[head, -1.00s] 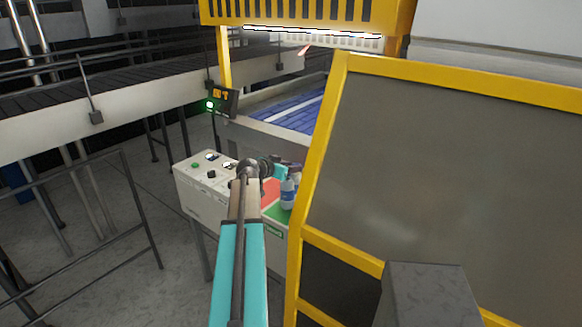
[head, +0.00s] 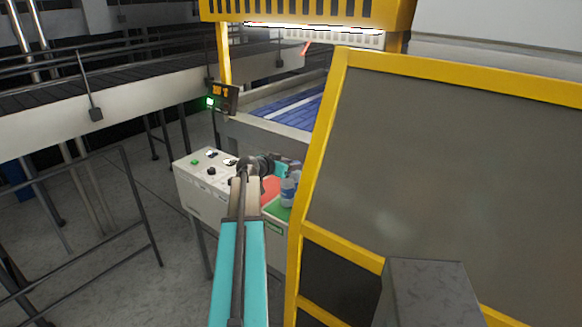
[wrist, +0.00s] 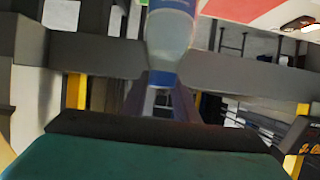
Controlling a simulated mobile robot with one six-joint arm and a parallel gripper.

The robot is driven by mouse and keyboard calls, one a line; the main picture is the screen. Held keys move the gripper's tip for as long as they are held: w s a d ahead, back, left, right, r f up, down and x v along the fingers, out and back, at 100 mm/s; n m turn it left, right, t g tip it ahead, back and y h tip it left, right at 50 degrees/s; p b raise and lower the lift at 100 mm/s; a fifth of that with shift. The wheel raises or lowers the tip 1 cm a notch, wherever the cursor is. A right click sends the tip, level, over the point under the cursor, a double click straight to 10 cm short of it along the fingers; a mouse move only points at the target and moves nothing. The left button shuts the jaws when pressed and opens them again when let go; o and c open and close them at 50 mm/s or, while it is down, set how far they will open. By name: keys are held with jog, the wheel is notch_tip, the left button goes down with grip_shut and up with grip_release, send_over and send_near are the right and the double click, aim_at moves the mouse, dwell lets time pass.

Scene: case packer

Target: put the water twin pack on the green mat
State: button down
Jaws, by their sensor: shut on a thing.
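The water twin pack (head: 288,191) shows as clear bottles with blue labels, upright at the far end of my arm in the head view. My gripper (head: 284,170) is shut on its upper part. In the wrist view the two grey fingers of my gripper (wrist: 163,62) close on either side of a bottle (wrist: 170,35) with a blue band. The green mat (head: 277,211) lies at the near right of the small table, partly hidden by the pack. The pack's base is over this mat; I cannot tell whether it touches.
A red mat (head: 270,187) lies just behind the green one. A control box (head: 203,186) with buttons stands to the left. A yellow-framed guard panel (head: 440,170) rises close on the right. A blue conveyor (head: 290,112) runs behind.

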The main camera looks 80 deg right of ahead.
jog(key=shift+f+b, duration=0.25)
jog(key=shift+b, duration=0.1)
jog(key=c, duration=1.3)
grip_release()
jog(key=shift+a, duration=0.15)
jog(key=b+v, duration=0.5)
jog(key=v, duration=0.8)
jog(key=shift+w+a, duration=0.2)
jog(key=shift+w, duration=0.05)
jog(key=shift+r, duration=0.15)
jog(key=v, duration=0.8)
